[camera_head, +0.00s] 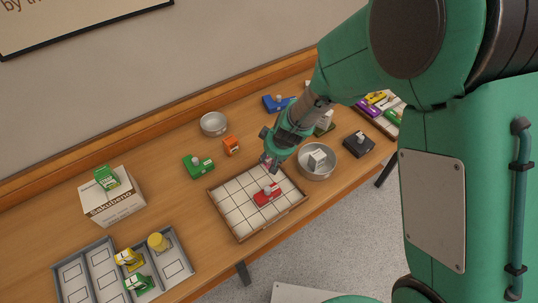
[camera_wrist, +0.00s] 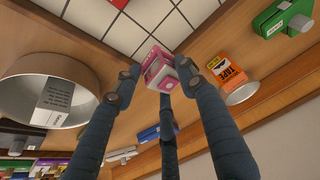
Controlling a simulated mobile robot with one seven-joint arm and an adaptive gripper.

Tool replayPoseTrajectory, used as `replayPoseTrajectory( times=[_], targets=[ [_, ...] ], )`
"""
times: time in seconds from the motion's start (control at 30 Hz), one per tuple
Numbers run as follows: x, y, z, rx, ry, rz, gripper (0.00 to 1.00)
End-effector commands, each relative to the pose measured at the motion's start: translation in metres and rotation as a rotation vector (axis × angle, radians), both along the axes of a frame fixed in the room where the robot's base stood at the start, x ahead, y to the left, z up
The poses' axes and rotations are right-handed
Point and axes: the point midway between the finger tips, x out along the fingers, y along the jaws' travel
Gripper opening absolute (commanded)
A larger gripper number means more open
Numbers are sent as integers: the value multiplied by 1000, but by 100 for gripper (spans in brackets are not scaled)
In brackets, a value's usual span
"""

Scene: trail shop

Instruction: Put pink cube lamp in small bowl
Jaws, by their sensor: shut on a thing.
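The pink cube lamp (camera_wrist: 158,68), a small pink and white box, is between the fingertips of my gripper (camera_wrist: 160,78) in the wrist view. My gripper is shut on it. In the head view my gripper (camera_head: 269,160) points down by the back right edge of the tiled tray, and its fingers mostly hide the lamp. The small bowl (camera_head: 214,124), metal and seemingly empty, stands near the wall, behind and left of my gripper. It also shows at the right of the wrist view (camera_wrist: 242,94).
A larger metal bowl (camera_head: 319,174) holding a grey box stands right of my gripper. The tiled tray (camera_head: 228,205) bears a red item (camera_head: 267,195). An orange box (camera_head: 231,146) and a green item (camera_head: 199,166) stand near the small bowl. A blue item (camera_head: 276,103) lies behind my gripper.

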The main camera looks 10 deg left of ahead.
Motion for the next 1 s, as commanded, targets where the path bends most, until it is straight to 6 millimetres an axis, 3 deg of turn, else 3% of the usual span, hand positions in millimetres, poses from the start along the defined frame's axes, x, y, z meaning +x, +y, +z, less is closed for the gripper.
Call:
replayPoseTrajectory(
  times=[0.17, 0.37, 1.0],
  targets=[
    [1, 4, 2, 1, 1, -1, 0],
    [7, 23, 11, 7, 8, -10, 0],
    [32, 143, 57, 25, 30, -100, 0]
  ],
)
